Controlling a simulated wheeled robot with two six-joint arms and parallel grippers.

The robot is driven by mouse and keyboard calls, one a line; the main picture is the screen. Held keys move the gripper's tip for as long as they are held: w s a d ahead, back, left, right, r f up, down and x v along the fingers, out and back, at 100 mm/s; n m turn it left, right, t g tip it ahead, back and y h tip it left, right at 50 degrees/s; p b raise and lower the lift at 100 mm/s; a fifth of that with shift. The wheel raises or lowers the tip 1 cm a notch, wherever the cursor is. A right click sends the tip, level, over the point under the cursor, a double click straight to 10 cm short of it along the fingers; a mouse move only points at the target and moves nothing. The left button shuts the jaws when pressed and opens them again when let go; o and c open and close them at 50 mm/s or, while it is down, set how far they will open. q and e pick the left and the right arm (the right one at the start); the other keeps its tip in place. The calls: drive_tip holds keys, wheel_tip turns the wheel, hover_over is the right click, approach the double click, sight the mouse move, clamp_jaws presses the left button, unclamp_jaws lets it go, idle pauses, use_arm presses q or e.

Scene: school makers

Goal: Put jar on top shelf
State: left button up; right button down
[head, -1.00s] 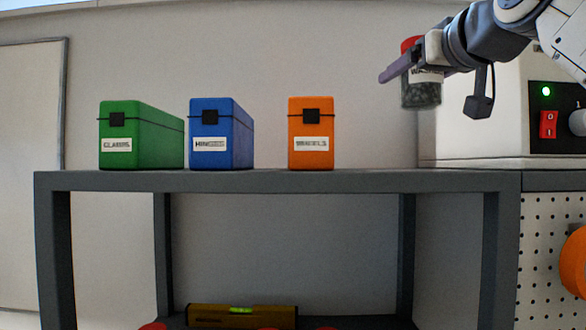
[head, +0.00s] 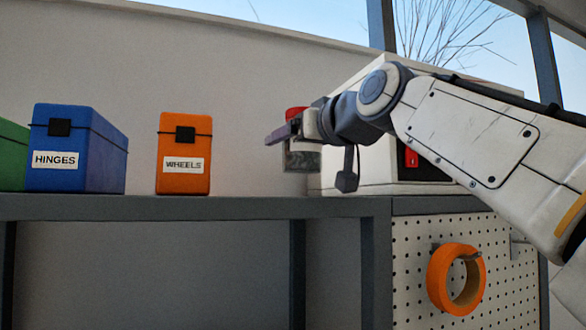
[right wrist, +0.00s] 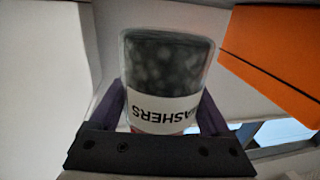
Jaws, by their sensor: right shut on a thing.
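The jar (right wrist: 168,75) is clear with dark contents, a white label reading "WASHERS" and a red lid (head: 296,113). My right gripper (head: 285,132) is shut on it and holds it upright above the shelf, to the right of the orange box. In the right wrist view the jar sits between the purple fingers. In the head view the gripper hides part of the jar. The grey top shelf (head: 200,207) runs across the head view below it. My left gripper is not in view.
A green box (head: 12,155), a blue box labelled "HINGES" (head: 75,172) and an orange box labelled "WHEELS" (head: 183,142) stand on the shelf. A white machine (head: 335,172) stands right of the jar. Orange tape (head: 437,282) hangs on the pegboard (head: 410,245). Shelf space between orange box and machine is free.

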sight(313, 158)
drive_tip(key=shift+s+f+b, duration=0.15)
drive_tip(key=shift+f+b, duration=0.2)
drive_tip(key=shift+f, duration=1.45)
drive_tip(key=shift+f, duration=0.2)
unclamp_jaws()
drive_tip(key=shift+r, duration=0.1)
drive_tip(key=shift+r, duration=0.15)
drive_tip(key=b+v, duration=0.2)
drive_tip(key=v, duration=0.3)
drive_tip(key=b+v, duration=0.3)
drive_tip(key=v, duration=0.3)
drive_tip(key=shift+f, duration=0.2)
drive_tip(key=shift+s+d+r, duration=0.1)
drive_tip(key=shift+s+d, duration=0.15)
drive_tip(key=shift+s, duration=0.2)
